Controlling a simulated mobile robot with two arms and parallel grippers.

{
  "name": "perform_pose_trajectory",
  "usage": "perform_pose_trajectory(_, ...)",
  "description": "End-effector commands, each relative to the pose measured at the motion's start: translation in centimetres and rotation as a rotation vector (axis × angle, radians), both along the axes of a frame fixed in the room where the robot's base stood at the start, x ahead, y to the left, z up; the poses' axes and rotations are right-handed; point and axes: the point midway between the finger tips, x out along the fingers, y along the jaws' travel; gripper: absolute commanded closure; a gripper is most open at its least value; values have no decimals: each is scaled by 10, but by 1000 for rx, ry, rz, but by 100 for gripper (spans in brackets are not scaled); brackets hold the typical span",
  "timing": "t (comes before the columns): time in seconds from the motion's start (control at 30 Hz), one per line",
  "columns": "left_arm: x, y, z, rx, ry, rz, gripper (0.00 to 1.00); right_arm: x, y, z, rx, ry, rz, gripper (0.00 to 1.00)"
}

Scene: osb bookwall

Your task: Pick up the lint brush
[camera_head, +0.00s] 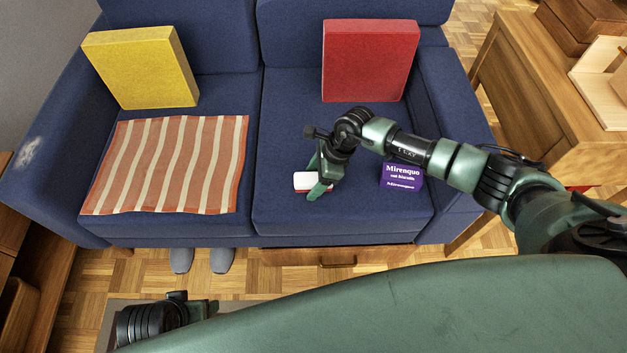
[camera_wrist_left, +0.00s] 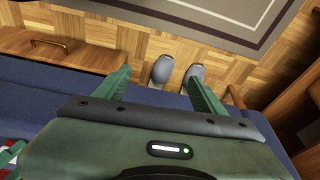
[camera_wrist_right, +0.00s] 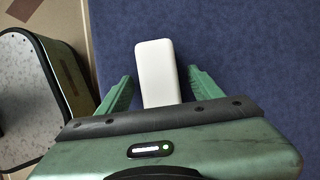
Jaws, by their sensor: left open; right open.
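The lint brush (camera_head: 303,180) appears to be the small white item with a red edge on the blue sofa's right seat, near its front. In the right wrist view it is a white rounded block (camera_wrist_right: 156,62) on blue fabric. My right gripper (camera_head: 318,186) is open just over it and partly hides it. In the right wrist view the block lies between the two spread fingers, with gaps at both sides. My left gripper (camera_wrist_left: 158,74) is open and empty; in the head view it shows low at the left, in front of the sofa.
A purple biscuit box (camera_head: 402,176) stands right of the brush, under my right forearm. A striped cloth (camera_head: 165,165) covers the left seat. A yellow cushion (camera_head: 140,66) and a red cushion (camera_head: 369,60) rest at the back. Grey slippers (camera_head: 221,260) are on the floor.

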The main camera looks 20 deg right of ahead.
Motion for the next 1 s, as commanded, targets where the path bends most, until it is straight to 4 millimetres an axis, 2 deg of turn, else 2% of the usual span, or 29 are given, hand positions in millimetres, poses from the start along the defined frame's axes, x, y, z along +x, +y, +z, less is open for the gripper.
perform_pose_trajectory(0.43, 1, 0, 8, -2, -10, 1, 30, 0, 0, -2, 0, 0, 0, 35)
perform_pose_trajectory(0.47, 1, -1, 9, -2, -12, 1, 30, 0, 0, -2, 0, 0, 0, 40)
perform_pose_trajectory(0.67, -2, 0, 8, -2, -5, 2, 30, 0, 0, -2, 0, 0, 0, 96)
perform_pose_trajectory(0.7, -3, 0, 8, -2, -3, 2, 30, 0, 0, -2, 0, 0, 0, 100)
perform_pose_trajectory(1.0, -3, 0, 7, -1, 0, 2, 30, 0, 0, -1, 0, 0, 0, 100)
